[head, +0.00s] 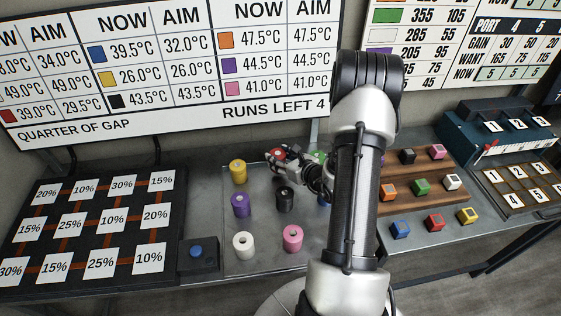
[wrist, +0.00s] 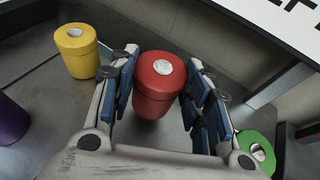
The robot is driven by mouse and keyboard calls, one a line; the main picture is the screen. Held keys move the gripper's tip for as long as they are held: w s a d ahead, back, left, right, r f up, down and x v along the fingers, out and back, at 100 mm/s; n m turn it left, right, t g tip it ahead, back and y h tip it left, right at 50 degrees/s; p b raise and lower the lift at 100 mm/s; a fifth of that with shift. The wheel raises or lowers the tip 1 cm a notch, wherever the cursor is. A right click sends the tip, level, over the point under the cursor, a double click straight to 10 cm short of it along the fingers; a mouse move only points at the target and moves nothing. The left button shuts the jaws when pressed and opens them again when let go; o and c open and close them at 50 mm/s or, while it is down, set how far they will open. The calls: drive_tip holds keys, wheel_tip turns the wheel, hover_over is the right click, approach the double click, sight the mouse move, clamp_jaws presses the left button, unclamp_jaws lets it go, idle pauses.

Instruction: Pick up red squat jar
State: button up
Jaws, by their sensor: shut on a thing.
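The red squat jar (wrist: 157,88) has a round lid with a pale disc on top. In the wrist view it stands between the two blue-padded fingers of my gripper (wrist: 157,95), which is shut on it. In the head view the red jar (head: 277,155) shows at the back of the metal tray, partly hidden by my gripper (head: 275,162). I cannot tell whether its base touches the tray.
A yellow jar (head: 238,171) stands to the left and a green jar (head: 318,157) to the right, partly behind my arm. Purple (head: 240,205), black (head: 285,199), white (head: 243,245) and pink (head: 292,238) jars stand nearer. A blue-button box (head: 197,253) sits left of the tray.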

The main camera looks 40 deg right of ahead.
sight(280, 156)
wheel_tip(280, 156, up, 17)
drive_tip(key=p, duration=0.4)
drive_tip(key=shift+p, duration=0.4)
drive_tip(key=shift+f, duration=0.1)
